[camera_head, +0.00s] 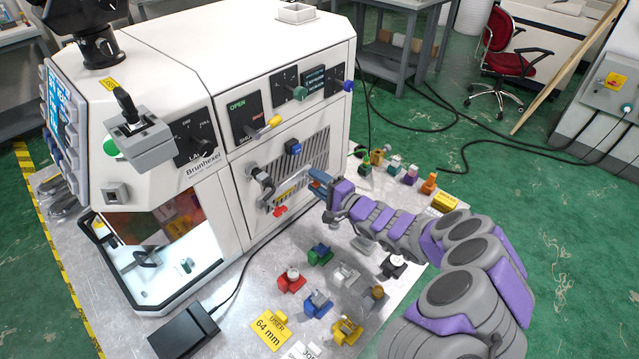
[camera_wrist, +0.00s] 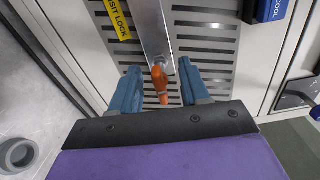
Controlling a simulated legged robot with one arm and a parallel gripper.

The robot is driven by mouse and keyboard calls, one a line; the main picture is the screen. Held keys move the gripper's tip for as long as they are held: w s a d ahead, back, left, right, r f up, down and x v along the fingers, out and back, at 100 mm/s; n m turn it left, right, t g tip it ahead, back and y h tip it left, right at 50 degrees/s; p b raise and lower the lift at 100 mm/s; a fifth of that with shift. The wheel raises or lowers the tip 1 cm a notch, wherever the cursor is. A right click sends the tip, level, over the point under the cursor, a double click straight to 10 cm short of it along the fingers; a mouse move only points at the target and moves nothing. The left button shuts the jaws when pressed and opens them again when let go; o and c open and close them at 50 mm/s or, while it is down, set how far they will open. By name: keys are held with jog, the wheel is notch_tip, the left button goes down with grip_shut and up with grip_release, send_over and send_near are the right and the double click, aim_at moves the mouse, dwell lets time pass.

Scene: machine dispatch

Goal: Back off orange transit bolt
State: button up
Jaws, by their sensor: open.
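The orange transit bolt (camera_wrist: 160,82) is in the middle of the wrist view, at the lower end of a silver metal bar (camera_wrist: 152,32) in front of the slotted vent panel. My gripper (camera_wrist: 159,68) is open, with one blue finger on each side of the bolt. Gaps show between the fingers and the bolt, so I see no grip on it. In the head view my gripper (camera_head: 318,184) is at the machine's vented side (camera_head: 318,150). I cannot make out the bolt clearly there.
A yellow label (camera_wrist: 117,18) reading "SIT LOCK" is left of the bar. A blue block marked "COOL" (camera_wrist: 264,8) is at upper right. In the head view, several coloured parts, including a red one (camera_head: 291,281), stand on the metal table (camera_head: 240,270) below my arm.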

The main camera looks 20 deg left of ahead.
jog(key=shift+v, duration=1.95)
jog(key=shift+f, duration=0.1)
